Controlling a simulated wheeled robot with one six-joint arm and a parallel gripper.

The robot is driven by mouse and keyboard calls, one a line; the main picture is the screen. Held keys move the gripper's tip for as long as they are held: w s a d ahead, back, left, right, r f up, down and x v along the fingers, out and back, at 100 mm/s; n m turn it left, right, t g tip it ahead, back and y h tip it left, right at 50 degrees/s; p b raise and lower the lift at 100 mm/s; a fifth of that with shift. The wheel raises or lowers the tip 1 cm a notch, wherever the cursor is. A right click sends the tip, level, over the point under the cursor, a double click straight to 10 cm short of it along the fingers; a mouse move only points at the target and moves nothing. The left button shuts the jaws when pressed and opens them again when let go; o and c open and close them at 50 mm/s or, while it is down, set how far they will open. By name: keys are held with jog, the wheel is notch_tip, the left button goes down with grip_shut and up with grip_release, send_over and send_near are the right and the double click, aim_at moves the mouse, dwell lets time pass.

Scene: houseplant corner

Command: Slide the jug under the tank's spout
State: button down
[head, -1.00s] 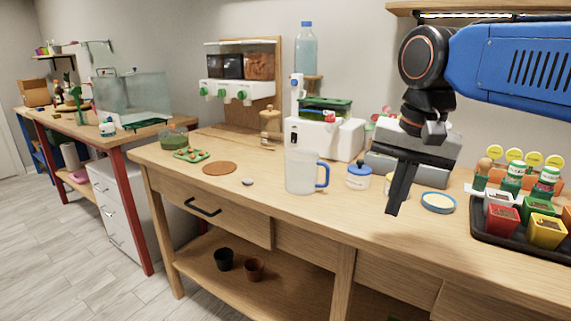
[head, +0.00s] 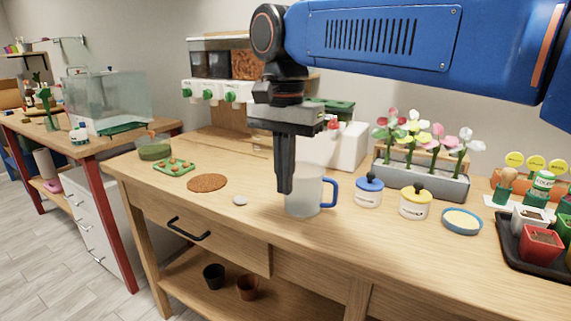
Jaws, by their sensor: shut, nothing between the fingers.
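The jug (head: 309,200) is clear with a blue handle on its right, and stands upright on the wooden worktop. My gripper (head: 284,189) is shut and empty, pointing down at the jug's left side. Its fingers overlap the jug's left edge in the picture; I cannot tell whether they touch it. A white box (head: 346,146), which may be the tank, stands behind the jug against the wall. My gripper and arm hide its left part, and no spout shows there now.
Right of the jug stand a blue-lidded jar (head: 369,193), a yellow-lidded jar (head: 415,203) and a blue-rimmed dish (head: 461,221). Left are a small grey disc (head: 240,200), a brown round mat (head: 207,183) and a green tray (head: 174,167). The worktop's front strip is clear.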

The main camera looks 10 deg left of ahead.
aim_at(322, 167)
notch_tip(322, 167, down, 6)
jog(key=shift+d+r, duration=0.1)
jog(key=shift+r, duration=0.15)
jog(key=shift+w+d+r, duration=0.1)
jog(key=shift+w+d, duration=0.1)
jog(key=shift+w, duration=0.4)
jog(key=shift+w+d+r, duration=0.1)
jog(key=shift+w+d, duration=0.05)
jog(key=shift+w, duration=0.4)
jog(key=shift+w+d, duration=0.3)
jog(key=shift+w, duration=0.45)
jog(key=shift+w, duration=0.1)
jog(key=w+d, duration=0.1)
jog(key=w, duration=0.3)
jog(key=w+d, duration=0.2)
jog(key=w, duration=0.3)
jog(key=w+d, duration=0.1)
jog(key=w, duration=0.3)
jog(key=shift+w+d, duration=0.35)
jog(key=shift+d, duration=0.05)
jog(key=shift+s, duration=0.15)
